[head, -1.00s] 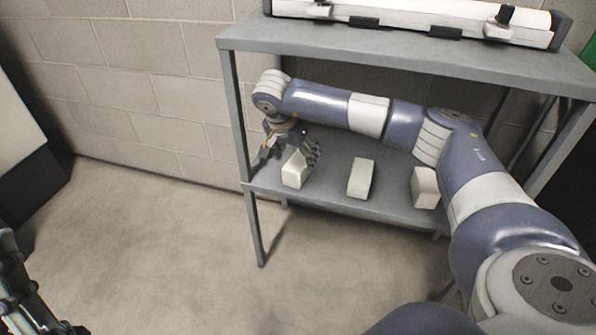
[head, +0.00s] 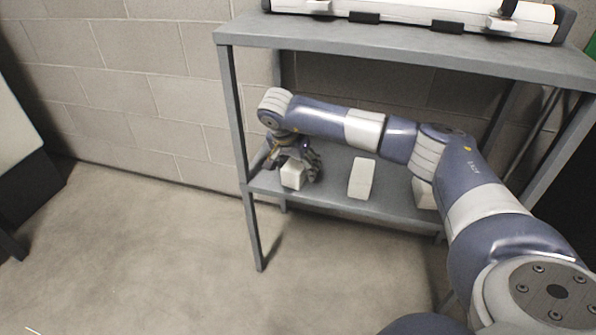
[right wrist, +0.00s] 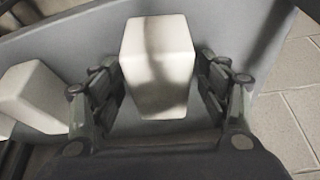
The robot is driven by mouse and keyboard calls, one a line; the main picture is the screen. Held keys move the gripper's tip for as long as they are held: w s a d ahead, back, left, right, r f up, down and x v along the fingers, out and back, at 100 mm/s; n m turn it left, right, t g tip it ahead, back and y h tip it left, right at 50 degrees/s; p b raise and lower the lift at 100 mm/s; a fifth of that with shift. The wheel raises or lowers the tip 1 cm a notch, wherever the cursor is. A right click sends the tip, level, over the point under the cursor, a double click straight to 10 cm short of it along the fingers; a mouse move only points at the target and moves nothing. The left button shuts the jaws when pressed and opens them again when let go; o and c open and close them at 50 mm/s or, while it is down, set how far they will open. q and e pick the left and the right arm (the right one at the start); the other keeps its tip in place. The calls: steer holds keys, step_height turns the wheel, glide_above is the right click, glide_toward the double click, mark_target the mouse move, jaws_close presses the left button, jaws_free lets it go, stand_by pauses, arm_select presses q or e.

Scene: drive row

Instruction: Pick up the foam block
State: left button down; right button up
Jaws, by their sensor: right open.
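A white foam block (head: 292,175) stands at the left end of the lower shelf in the head view. It also shows in the right wrist view (right wrist: 158,65), between the fingers of my right gripper (right wrist: 163,90). In the head view my right gripper (head: 293,160) is over this block, with fingers on both sides of it. The gripper is open, with a small gap between each finger and the block. Two similar white blocks stand on the same shelf: a middle one (head: 361,178) and a right one (head: 424,194), partly hidden by my arm. My left gripper is not in view.
The grey lower shelf (head: 330,192) lies under the upper shelf (head: 420,55), which limits height above the blocks. A shelf post (head: 238,130) stands just left of my right gripper. A long white item (head: 410,18) lies on top. The floor in front is clear.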

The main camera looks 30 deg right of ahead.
steer(key=c, duration=1)
steer(key=shift+o, duration=0.2)
steer(key=shift+r, duration=0.1)
